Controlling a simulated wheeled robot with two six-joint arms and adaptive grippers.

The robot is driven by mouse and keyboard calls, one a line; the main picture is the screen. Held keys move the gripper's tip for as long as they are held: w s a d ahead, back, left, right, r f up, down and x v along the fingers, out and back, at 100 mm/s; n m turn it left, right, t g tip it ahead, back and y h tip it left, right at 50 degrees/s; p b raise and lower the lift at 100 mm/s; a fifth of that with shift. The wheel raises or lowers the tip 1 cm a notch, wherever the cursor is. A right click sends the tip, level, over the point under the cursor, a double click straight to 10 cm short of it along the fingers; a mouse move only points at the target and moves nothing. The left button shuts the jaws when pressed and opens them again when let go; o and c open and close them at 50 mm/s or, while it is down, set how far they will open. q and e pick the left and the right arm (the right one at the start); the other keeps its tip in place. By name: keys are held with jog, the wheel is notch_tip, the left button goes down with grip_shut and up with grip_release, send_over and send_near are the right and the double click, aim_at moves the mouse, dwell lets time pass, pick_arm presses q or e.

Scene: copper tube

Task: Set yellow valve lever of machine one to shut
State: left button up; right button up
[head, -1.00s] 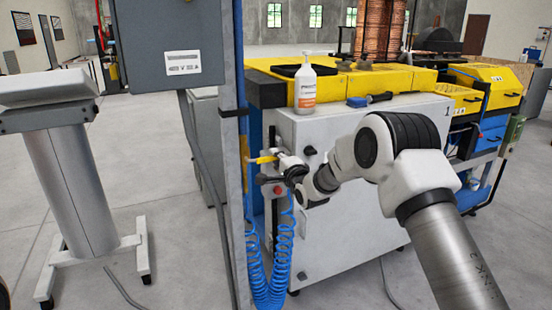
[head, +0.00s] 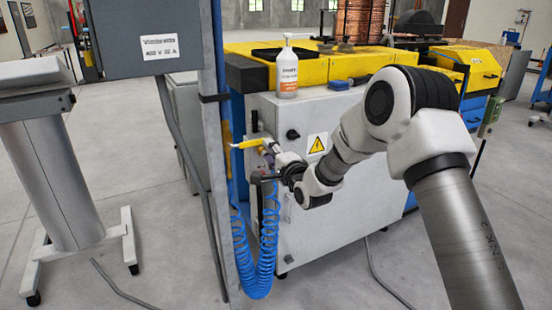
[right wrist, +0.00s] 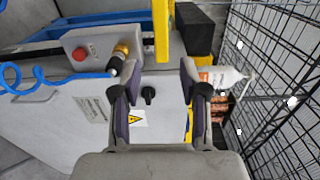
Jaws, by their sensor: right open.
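The yellow valve lever (head: 246,144) sticks out at the left side of the white machine one (head: 330,215), close to the blue post. In the right wrist view the lever (right wrist: 161,30) is a yellow bar, its near end in line with the gap between my fingertips. My right gripper (head: 267,151) is beside the lever's right end in the head view. In the right wrist view the gripper (right wrist: 160,76) is open, with one finger on each side of the gap. I cannot tell whether a finger touches the lever. My left gripper is not in view.
A red button on a grey box (right wrist: 80,53), a brass fitting (right wrist: 121,50) and a blue coiled hose (head: 262,255) are close to the gripper. A grey post (head: 212,150) stands left of it. A white bottle (head: 287,70) stands on the machine's edge.

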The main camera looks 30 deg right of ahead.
jog(key=s, duration=0.4)
jog(key=shift+s+d, duration=0.1)
jog(key=shift+s, duration=0.3)
jog(key=shift+f, duration=0.1)
jog(key=s+a+f+n+g+p, duration=0.1)
jog(key=s+a+f+g+p, duration=0.15)
jog(key=s+f, duration=0.5)
jog(key=s+a+f+n+g+p, duration=0.1)
jog(key=s+a+f+g, duration=0.2)
jog(key=f, duration=0.8)
jog(key=s+a+f+n+g+p, duration=0.1)
jog(key=s+f+g+p, duration=0.15)
jog(key=s+f, duration=0.5)
jog(key=s+f+n+g, duration=0.2)
jog(key=s+n+g, duration=0.1)
jog(key=s, duration=0.5)
jog(key=s+f+n+g, duration=0.3)
jog(key=s+n, duration=0.3)
jog(key=s, duration=0.3)
jog(key=s+f+n+g, duration=0.2)
jog(key=s+n+g, duration=0.2)
jog(key=s, duration=0.5)
jog(key=shift+a+f+n+h, duration=0.25)
jog(key=shift+a+n+h, duration=0.1)
jog(key=shift+n, duration=0.35)
